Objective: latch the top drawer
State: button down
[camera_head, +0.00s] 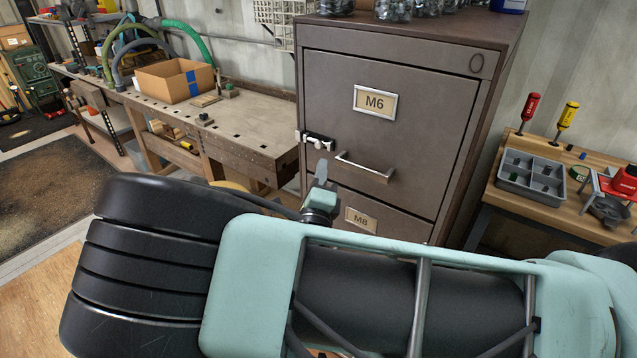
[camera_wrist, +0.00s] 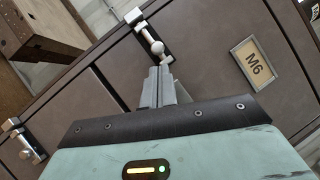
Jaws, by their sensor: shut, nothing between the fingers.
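The top drawer (camera_head: 420,120) is a brown-grey front labelled M6, with a bar handle (camera_head: 365,168); it looks flush with the cabinet frame. Its metal slide latch (camera_head: 318,140) sits at the drawer's left edge, and also shows in the wrist view (camera_wrist: 140,22) with a round knob (camera_wrist: 157,47). Whether the bolt is engaged I cannot tell. My gripper (camera_head: 321,168) is just below the latch in the head view. In the wrist view my gripper (camera_wrist: 158,72) is shut and empty, its tips close to the knob; whether they touch is unclear.
The lower drawer, labelled M8 (camera_head: 361,220), is partly hidden by my arm; its own latch (camera_wrist: 18,140) shows in the wrist view. A workbench (camera_head: 250,125) with a cardboard box (camera_head: 176,82) stands left. A side table (camera_head: 540,205) with a grey tray stands right.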

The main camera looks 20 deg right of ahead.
aim_at(317, 148)
jog(key=shift+x, duration=1.5)
jog(key=shift+w+a+p, duration=0.6)
jog(key=shift+w+p, duration=0.1)
jog(key=shift+w, duration=0.1)
